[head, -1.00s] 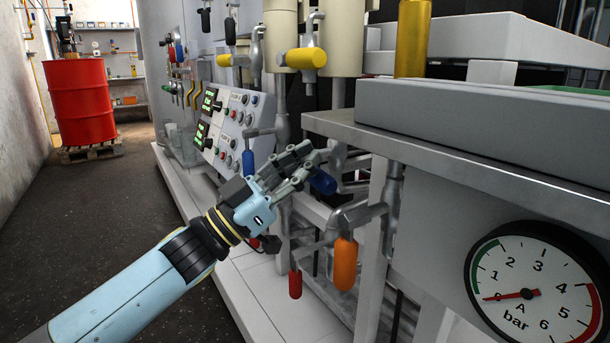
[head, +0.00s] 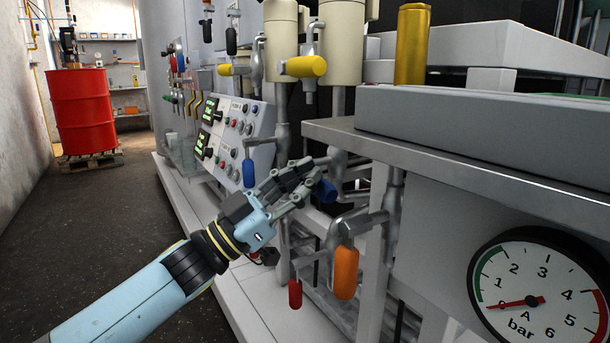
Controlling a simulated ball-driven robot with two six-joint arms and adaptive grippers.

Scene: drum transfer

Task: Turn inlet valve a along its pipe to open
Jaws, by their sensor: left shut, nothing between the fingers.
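My left gripper (head: 312,178) is shut and empty, beside a blue valve handle (head: 326,191). Its fingertips overlap the handle in the picture; I cannot tell whether they touch it. The blue handle is short and points toward me, partly hidden by the fingers. An orange handle (head: 346,274) and a red handle (head: 295,294) hang straight down below it. I see no readable label that marks which handle is inlet valve a. A round gauge (head: 537,300) marked A and bar reads near 0. My right gripper is not in view.
A metal-topped bench (head: 450,165) juts in at the right, close to the gripper. Two yellow handles (head: 306,67) stick out sideways above. Another blue handle (head: 249,173) hangs by the control panel (head: 236,130). A red drum (head: 82,110) stands on a pallet at the back left; the floor between is clear.

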